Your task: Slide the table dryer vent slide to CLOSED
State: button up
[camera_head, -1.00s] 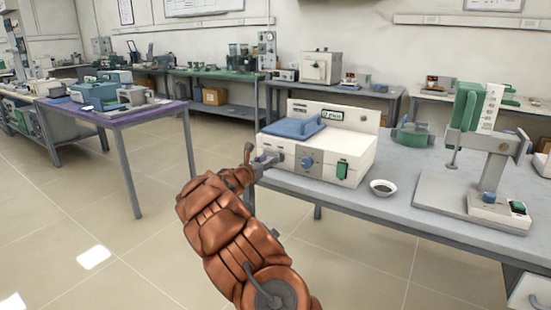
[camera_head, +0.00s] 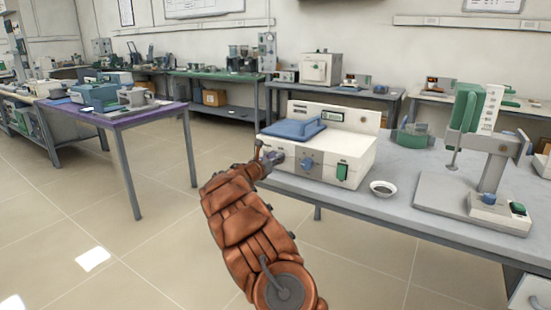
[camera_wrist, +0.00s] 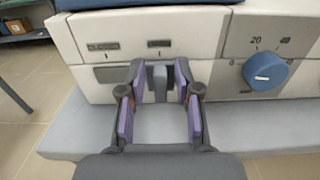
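The table dryer (camera_head: 330,165) is a white box with a blue lid (camera_head: 293,129) on the bench. Its front also shows in the wrist view, with a slot at the left. A small grey vent slide tab (camera_wrist: 160,84) stands out from this slot, below the right-hand label, which is too blurred to read. The label CLOSED (camera_wrist: 103,46) is to its left. My gripper (camera_wrist: 160,78) is open, with a purple-padded finger on each side of the tab and small gaps visible. In the head view my gripper (camera_head: 270,160) is at the dryer's left front, partly hidden by my arm.
A blue dial (camera_wrist: 266,72) is right of the slot, and a green switch (camera_head: 342,172) is farther right. A small bowl (camera_head: 383,188) and a stand device (camera_head: 480,160) are on the same bench (camera_head: 400,218). The floor left of the bench is clear.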

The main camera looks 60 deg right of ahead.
aim_at(267, 150)
grip_shut()
jog(key=w+p, duration=0.2)
jog(key=shift+w+r, duration=0.15)
jog(key=shift+w, duration=0.15)
jog(key=shift+w+a+p, duration=0.15)
jog(key=shift+w+p, duration=0.95)
jog(key=shift+w, duration=0.9)
jog(key=shift+o, duration=1.7)
grip_release()
